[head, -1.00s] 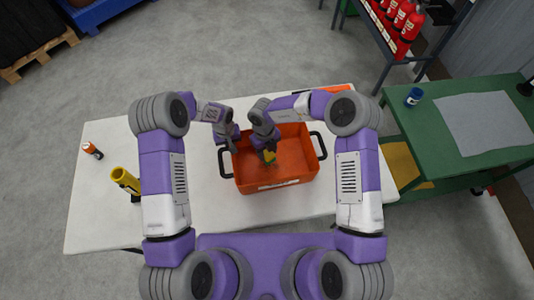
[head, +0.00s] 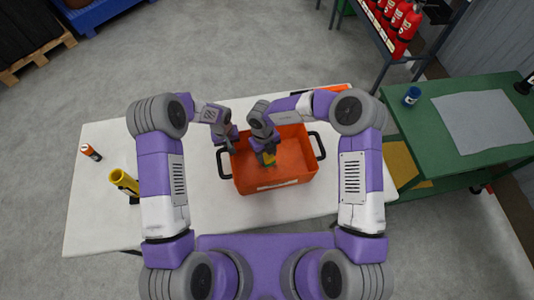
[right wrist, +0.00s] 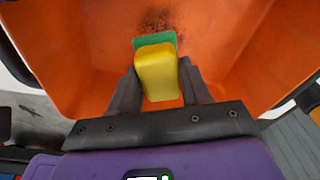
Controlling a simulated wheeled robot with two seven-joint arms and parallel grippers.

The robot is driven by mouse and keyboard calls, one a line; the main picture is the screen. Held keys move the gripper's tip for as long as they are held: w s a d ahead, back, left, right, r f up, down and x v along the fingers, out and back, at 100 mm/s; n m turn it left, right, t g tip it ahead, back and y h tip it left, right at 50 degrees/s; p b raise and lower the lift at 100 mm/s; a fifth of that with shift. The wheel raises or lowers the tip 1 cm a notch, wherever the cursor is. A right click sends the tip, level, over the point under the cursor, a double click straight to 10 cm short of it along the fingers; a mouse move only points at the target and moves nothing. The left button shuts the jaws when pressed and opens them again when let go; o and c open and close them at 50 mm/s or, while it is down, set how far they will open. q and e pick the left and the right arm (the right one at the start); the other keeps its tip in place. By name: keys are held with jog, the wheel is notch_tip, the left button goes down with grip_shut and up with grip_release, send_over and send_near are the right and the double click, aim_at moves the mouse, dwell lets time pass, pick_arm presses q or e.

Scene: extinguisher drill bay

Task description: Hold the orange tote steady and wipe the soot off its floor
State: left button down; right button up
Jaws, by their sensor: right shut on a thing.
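The orange tote (head: 300,150) stands on the white table, with a dark handle at its left and right ends. My right gripper (head: 267,157) is inside the tote, shut on a yellow sponge with a green face (right wrist: 157,72). The right wrist view shows the sponge between both fingers, low over the tote floor. A dark soot smudge (right wrist: 160,20) lies on the floor just beyond the sponge; any soot under it is hidden. My left gripper (head: 227,146) is at the tote's left handle (head: 222,162). Whether its fingers are closed around the handle is unclear.
On the left of the white table (head: 95,225) are an orange can (head: 91,152) and a yellow cylinder (head: 123,181). A green bench (head: 440,135) with a blue cup (head: 412,95) stands to the right. Red extinguishers (head: 398,30) are on a rack at the back right.

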aim_at(277, 166)
jog(key=shift+f, duration=3.5)
jog(key=shift+w+d+f, duration=0.15)
jog(key=shift+d+f, duration=0.35)
jog(key=shift+d, duration=0.05)
jog(key=shift+c, duration=0.4)
jog(key=shift+w+d, duration=0.15)
jog(key=shift+d, duration=0.6)
jog(key=shift+w+d, duration=0.15)
jog(key=shift+d, duration=0.6)
jog(key=a, duration=0.4)
jog(key=shift+s, duration=0.4)
jog(key=shift+w+a, duration=0.2)
jog(key=shift+w, duration=0.45)
jog(key=shift+w+d, duration=0.2)
jog(key=shift+d, duration=0.8)
jog(key=shift+w+d, duration=0.15)
jog(key=shift+d, duration=0.8)
jog(key=shift+s+a, duration=0.2)
jog(key=shift+a, duration=0.8)
jog(key=shift+s+a, duration=0.15)
jog(key=shift+a, duration=0.85)
jog(key=shift+d+r, duration=0.1)
jog(key=shift+r, duration=3.9)
